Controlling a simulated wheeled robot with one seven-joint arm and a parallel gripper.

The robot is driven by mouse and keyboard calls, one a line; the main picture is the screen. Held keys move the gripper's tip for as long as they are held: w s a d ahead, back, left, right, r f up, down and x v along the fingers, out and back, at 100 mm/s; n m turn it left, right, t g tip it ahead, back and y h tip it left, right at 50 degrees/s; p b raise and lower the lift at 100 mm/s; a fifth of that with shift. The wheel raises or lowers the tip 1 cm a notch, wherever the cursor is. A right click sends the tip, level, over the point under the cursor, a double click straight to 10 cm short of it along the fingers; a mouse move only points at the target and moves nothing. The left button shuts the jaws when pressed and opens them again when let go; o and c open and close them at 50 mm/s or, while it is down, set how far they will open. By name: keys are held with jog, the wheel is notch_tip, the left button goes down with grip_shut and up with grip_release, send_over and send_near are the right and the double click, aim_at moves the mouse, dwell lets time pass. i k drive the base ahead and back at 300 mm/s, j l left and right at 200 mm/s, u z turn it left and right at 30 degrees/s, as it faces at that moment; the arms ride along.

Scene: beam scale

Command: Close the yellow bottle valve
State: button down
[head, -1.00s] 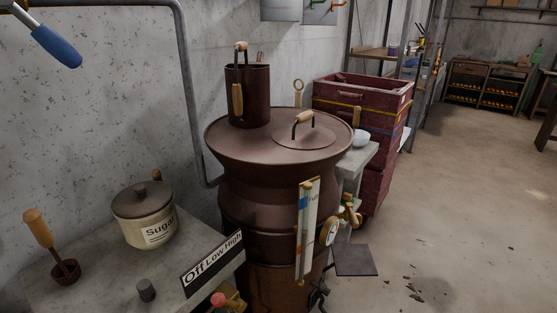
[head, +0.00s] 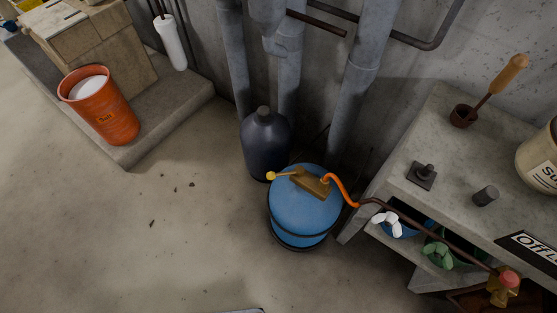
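A blue gas bottle (head: 300,215) stands on the floor near the wall in the head view. A brass fitting (head: 311,183) sits on its top, with a small yellow valve knob (head: 271,176) at its left end. I cannot tell from this view whether the valve is open or shut. An orange hose (head: 341,187) leaves the fitting and joins a dark pipe running right to a brass valve with a red knob (head: 509,279). My gripper is not in view.
A dark grey bottle (head: 265,145) stands right behind the blue one, before the wall pipes. A concrete bench (head: 415,150) with a lower shelf is at right. An orange bucket (head: 103,108) stands at upper left. The floor left of the bottle is clear.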

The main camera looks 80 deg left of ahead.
aim_at(299, 172)
jog(key=u, duration=1.8)
jog(key=i+l+u, duration=0.15)
jog(key=u, duration=0.3)
jog(key=i+l+u, duration=0.2)
jog(key=u, duration=0.2)
jog(key=l, duration=0.1)
